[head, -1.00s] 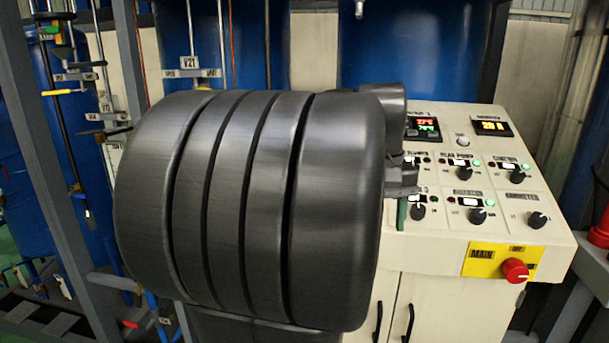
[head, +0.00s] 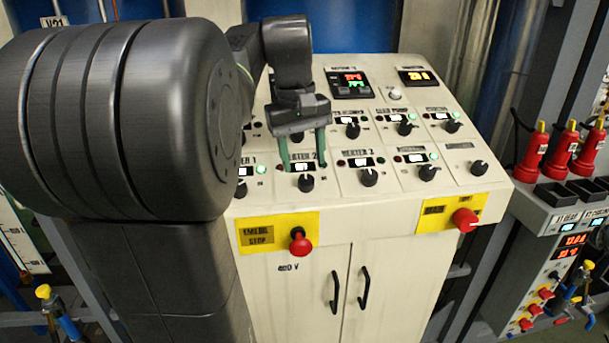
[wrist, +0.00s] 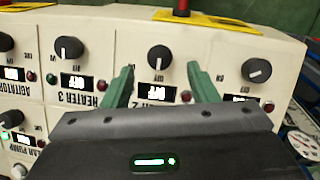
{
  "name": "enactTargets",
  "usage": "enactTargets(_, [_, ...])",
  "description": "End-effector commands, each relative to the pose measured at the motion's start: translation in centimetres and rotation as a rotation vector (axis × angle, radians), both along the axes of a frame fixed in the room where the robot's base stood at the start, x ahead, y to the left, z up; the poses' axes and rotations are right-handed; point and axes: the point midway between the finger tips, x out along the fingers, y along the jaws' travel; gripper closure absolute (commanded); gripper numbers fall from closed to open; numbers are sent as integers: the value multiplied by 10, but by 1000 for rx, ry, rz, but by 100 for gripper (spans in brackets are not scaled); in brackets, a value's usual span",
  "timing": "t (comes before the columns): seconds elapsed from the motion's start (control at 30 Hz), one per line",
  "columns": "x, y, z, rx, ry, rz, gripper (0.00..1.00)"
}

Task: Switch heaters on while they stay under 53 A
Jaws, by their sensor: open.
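The heater 2 knob (head: 306,183) sits in the front row of the sloping control panel. It also shows in the wrist view (wrist: 160,57), its pointer apparently at OFF. My gripper (head: 302,163) is open above it; in the wrist view its two green fingers (wrist: 160,80) stand either side of the heater 2 panel, short of the knob. The heater 3 knob (head: 368,177) appears at OFF, its lamps dark. The heater 1 knob (head: 240,190) is turned sideways in the wrist view, with a green lamp (head: 260,169) lit. The amber display (head: 417,76) is too small to read surely.
My arm covers the left of the head view and part of the panel. A red emergency stop (head: 301,242) and a red main switch (head: 465,219) project from the front face. Red bottle-like objects (head: 561,148) stand on a unit at the right.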

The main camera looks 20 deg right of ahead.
Motion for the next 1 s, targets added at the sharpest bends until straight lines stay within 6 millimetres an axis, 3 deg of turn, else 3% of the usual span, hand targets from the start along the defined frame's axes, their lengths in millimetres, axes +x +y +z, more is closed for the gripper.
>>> enactTargets(0.1, [-1, -2, -22, 1, 3, 0, 47])
enactTargets(0.3, [-1, -5, -43, 1, 1, 0, 47])
enactTargets(0.67, [0, -5, -48, 0, -1, 0, 47])
enactTargets(0.9, [0, -5, -47, 0, -1, 0, 91])
enactTargets(1.0, [0, -5, -47, 0, -1, -1, 91])
